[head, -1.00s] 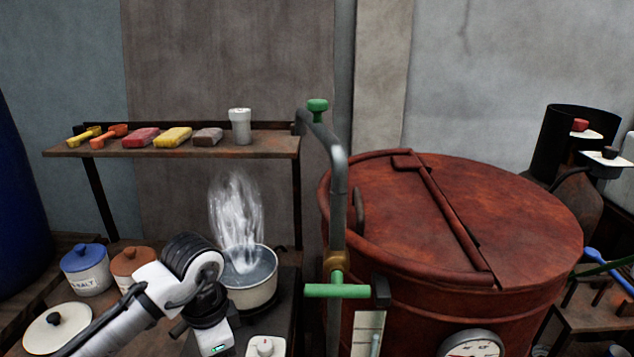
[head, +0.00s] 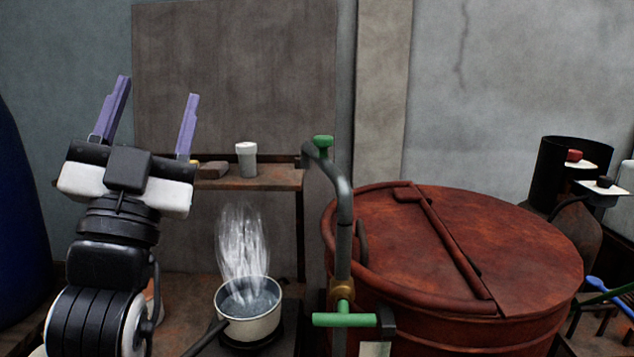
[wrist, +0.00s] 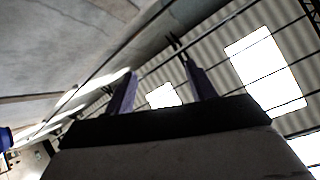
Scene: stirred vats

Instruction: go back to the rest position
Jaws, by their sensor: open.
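My gripper (head: 150,118) is raised at the left of the head view, in front of the shelf and the wall. Its two purple fingers point up and stand wide apart with nothing between them. In the wrist view my gripper (wrist: 158,92) also shows open and empty, with the corrugated roof and its bright skylights (wrist: 265,70) beyond.
A steaming pot (head: 250,315) stands on a burner right of my arm. A shelf (head: 270,178) holds a white cup (head: 246,160). A green-handled pipe (head: 342,230) stands before a large rusty red vat (head: 400,250). A blue barrel (head: 18,220) is at far left.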

